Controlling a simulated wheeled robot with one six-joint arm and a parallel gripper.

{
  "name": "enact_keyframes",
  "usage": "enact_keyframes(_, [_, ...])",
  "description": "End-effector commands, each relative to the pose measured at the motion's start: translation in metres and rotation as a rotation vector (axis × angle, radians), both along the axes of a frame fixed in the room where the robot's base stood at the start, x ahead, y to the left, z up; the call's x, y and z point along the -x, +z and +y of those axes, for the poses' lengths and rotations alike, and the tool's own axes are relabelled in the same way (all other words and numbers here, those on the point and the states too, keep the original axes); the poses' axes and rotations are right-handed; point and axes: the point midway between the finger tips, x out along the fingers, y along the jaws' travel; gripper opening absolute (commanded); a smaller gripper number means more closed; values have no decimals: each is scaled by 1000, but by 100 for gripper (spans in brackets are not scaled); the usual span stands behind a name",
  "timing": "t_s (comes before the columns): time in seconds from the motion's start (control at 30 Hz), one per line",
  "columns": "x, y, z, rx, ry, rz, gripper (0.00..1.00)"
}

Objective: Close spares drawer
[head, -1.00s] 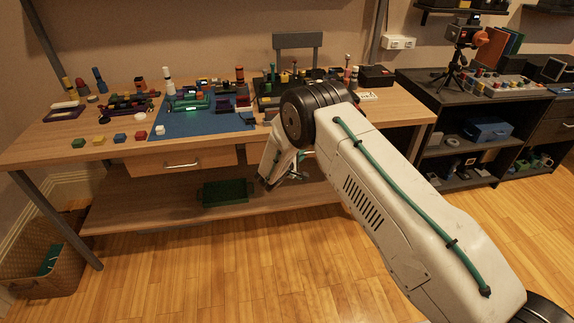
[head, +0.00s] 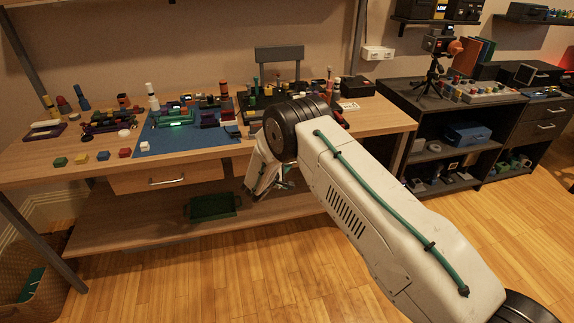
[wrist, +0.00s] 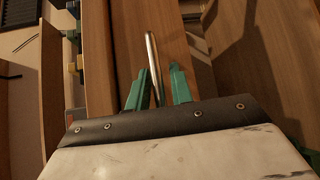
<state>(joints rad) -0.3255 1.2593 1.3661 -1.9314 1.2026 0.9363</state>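In the wrist view, a wooden drawer front (wrist: 174,40) carries a long metal bar handle (wrist: 151,48). My gripper (wrist: 157,76) is open, with its green fingers on either side of the handle and gaps visible beside it. Small coloured items (wrist: 73,62) show behind the drawer front's top edge, so this drawer appears to stand open. I cannot read any label naming it as the spares drawer. In the head view my arm hides this drawer and most of my gripper, below the bench's front edge.
The workbench (head: 62,180) holds a blue mat (head: 185,141) and several small parts. Another bench drawer (head: 196,172) with a metal handle is left of my arm. A green tray (head: 212,206) rests on the lower shelf. A wicker basket (head: 45,300) stands lower left. The front floor is clear.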

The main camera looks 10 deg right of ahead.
Motion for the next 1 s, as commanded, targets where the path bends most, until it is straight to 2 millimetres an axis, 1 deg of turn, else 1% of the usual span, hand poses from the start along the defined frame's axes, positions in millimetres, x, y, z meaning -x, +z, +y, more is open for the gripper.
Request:
enact_keyframes(0.03, [-3, 7, 1, 0, 0, -12, 33])
enact_keyframes(0.17, [7, 8, 11, 0, 2, -11, 33])
enact_keyframes(0.4, [38, 11, 39, 0, 4, -3, 33])
enact_keyframes(0.53, [50, 11, 50, 0, 2, -1, 33])
enact_keyframes(0.7, [56, 11, 53, 1, 1, 1, 33])
enact_keyframes(1.0, [56, 11, 53, 1, 1, 1, 33])
